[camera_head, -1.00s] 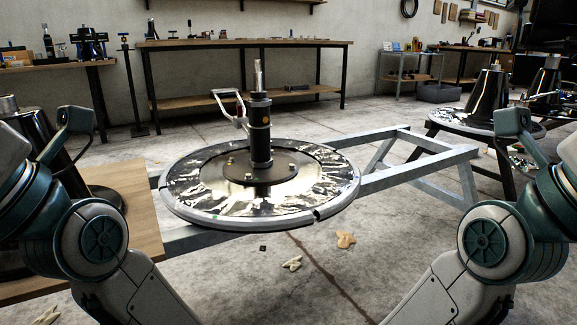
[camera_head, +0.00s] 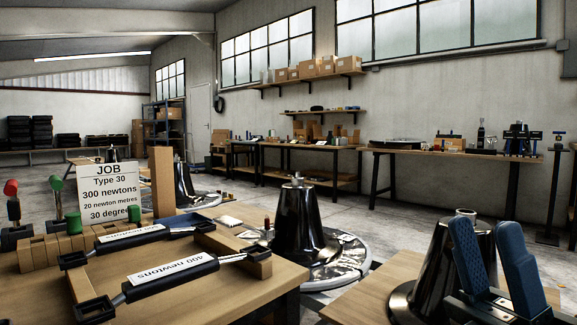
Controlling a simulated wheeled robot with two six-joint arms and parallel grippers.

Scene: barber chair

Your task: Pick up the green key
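No object is plainly recognisable as the green key. On the wooden table at the left stands an upright dark piece with a green top (camera_head: 56,185), in a black base. I cannot tell which of these, if any, is the key.
The wooden table (camera_head: 255,292) also carries a red-topped piece (camera_head: 11,188), a job sign (camera_head: 110,185) and two labelled black cylinders (camera_head: 170,275). A black cone (camera_head: 300,225) stands beyond it. Another dark cone (camera_head: 425,270) stands just left of my gripper.

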